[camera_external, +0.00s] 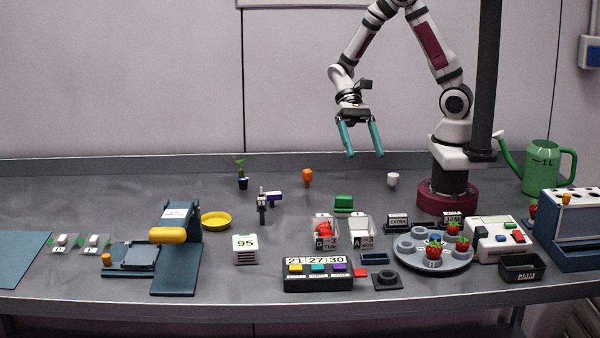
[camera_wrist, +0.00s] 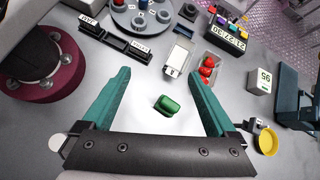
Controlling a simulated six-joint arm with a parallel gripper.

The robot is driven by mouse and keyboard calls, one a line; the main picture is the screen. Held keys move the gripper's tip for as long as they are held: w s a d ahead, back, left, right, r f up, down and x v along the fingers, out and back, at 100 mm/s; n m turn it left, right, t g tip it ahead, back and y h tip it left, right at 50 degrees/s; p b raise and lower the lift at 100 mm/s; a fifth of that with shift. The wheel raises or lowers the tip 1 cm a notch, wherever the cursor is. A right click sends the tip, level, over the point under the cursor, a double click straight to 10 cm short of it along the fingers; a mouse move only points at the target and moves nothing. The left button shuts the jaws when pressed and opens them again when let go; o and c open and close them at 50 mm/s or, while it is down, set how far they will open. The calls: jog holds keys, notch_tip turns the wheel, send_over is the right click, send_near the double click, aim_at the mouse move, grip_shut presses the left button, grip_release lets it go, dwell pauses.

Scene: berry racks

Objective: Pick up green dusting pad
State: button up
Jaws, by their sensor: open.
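The green dusting pad (camera_external: 343,203) lies on the grey table behind the clear trays in the external view. In the wrist view the pad (camera_wrist: 167,105) shows as a small dark green block on bare table, between and beyond my fingers. My gripper (camera_external: 364,154) has teal fingers spread wide apart and holds nothing. It hangs well above the table, above and behind the pad. In the wrist view its fingertips (camera_wrist: 162,78) frame the pad on both sides without touching it.
Clear trays, one with strawberries (camera_external: 324,230) and one looking empty (camera_external: 361,229), stand just in front of the pad. A round grey tray (camera_external: 408,262) is at right. Bare table surrounds the pad.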

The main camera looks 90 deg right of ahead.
aim_at(344, 207)
jog(key=w+d+f+m+t+y, duration=0.1)
jog(key=f+m, duration=0.1)
jog(key=f, duration=0.1)
jog(key=w+d+f+m+t+y, duration=0.1)
jog(key=w+d+f+m, duration=0.1)
jog(key=f, duration=0.2)
jog(key=w+d+f+m+t+y, duration=0.1)
jog(key=f+m+t, duration=0.1)
jog(key=f, duration=0.2)
jog(key=shift+w+d+m+y, duration=0.2)
jog(key=shift+m+y, duration=0.1)
jog(key=shift+y, duration=0.1)
jog(key=x, duration=0.7)
jog(key=shift+s+a+f, duration=0.15)
jog(key=shift+s+f, duration=0.05)
jog(key=shift+f, duration=0.05)
jog(key=c, duration=1.4)
